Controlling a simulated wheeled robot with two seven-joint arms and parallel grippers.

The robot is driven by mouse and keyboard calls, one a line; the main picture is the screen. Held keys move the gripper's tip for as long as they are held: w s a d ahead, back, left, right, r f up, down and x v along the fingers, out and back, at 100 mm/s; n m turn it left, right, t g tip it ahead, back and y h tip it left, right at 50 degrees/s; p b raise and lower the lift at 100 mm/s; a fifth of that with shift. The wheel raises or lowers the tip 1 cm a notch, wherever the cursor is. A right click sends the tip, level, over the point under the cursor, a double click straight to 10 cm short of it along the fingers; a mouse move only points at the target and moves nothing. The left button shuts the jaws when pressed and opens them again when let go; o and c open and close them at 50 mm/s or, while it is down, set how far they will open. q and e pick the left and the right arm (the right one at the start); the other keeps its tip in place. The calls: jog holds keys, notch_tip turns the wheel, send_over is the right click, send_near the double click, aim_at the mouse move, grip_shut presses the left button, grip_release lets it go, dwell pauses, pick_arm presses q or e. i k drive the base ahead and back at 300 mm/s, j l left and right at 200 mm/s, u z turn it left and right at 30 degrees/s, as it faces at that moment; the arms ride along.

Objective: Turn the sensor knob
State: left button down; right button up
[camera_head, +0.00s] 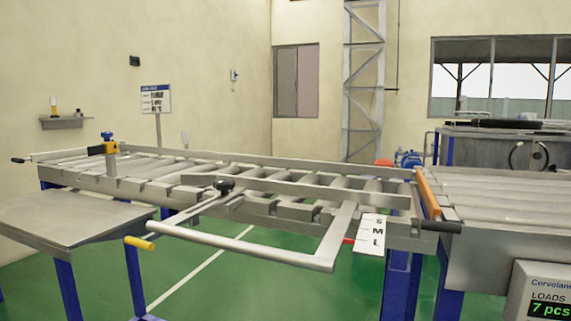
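A small yellow sensor-like block (105,149) with a blue knob (107,135) on top stands on a short post at the left part of the roller conveyor. A black knob (223,186) sits on the conveyor's near rail, left of centre. I cannot tell for certain which of the two is the sensor knob, nor how far either is turned. Neither of my grippers shows in this view.
A roller conveyor (290,178) spans the middle. A grey U-shaped bar (250,252) juts out in front. A white S-M-L plate (370,236) hangs at its right. A bare grey table (70,218) stands at left. An orange bar (428,194) stands at right. Green floor is open below.

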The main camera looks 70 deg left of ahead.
aim_at(106, 136)
jog(key=u, duration=3.45)
